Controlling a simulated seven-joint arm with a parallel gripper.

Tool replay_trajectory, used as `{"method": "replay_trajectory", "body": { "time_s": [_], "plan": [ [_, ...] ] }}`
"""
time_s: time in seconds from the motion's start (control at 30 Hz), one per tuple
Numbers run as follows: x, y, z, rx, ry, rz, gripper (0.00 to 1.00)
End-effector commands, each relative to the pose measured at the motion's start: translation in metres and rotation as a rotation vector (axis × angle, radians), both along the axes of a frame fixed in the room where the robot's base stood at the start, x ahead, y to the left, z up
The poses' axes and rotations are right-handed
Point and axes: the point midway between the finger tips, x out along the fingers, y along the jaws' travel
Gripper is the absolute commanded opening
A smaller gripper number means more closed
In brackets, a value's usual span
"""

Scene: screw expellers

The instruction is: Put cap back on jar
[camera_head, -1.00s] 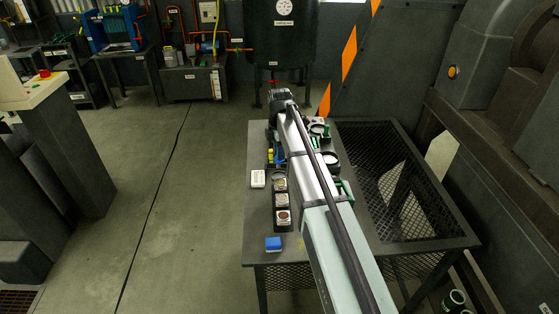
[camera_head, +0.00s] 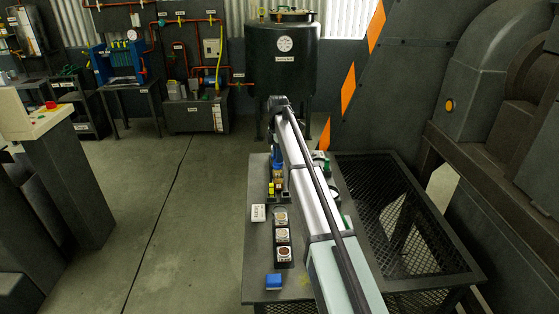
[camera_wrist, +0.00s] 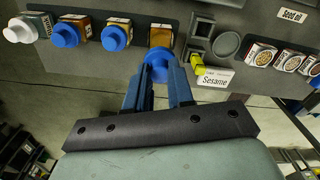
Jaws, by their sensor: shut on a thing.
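My gripper (camera_wrist: 159,88) is in the wrist view, with its two dark blue fingers closed around a round blue cap (camera_wrist: 159,57). A jar with amber contents (camera_wrist: 162,35) stands just beyond the cap and lines up with it in this view.
Beside it stand two blue-capped jars (camera_wrist: 115,37) (camera_wrist: 65,35) and a white-capped bottle (camera_wrist: 19,30). To the right are a yellow-ended item (camera_wrist: 198,69), a Sesame card (camera_wrist: 216,80) and seed containers (camera_wrist: 262,56). A blue block (camera_head: 274,282) lies near the table's (camera_head: 258,255) front edge.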

Motion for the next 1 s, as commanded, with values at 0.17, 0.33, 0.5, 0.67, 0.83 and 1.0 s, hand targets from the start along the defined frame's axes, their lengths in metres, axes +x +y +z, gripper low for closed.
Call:
{"method": "replay_trajectory", "body": {
  "time_s": [0.17,0.33,0.5,0.67,0.83,1.0],
  "plan": [
    [-0.001,0.000,-0.008,0.000,0.001,0.000,0.00],
    [-0.001,0.000,-0.018,0.000,0.000,0.000,0.00],
    [-0.001,0.000,-0.033,0.000,0.001,-0.001,0.00],
    [-0.001,0.000,-0.045,0.000,0.001,-0.001,0.00],
    [-0.001,0.000,-0.057,0.000,0.000,-0.001,0.00],
    [-0.001,0.000,-0.062,0.000,0.000,-0.001,0.00]
  ]
}}
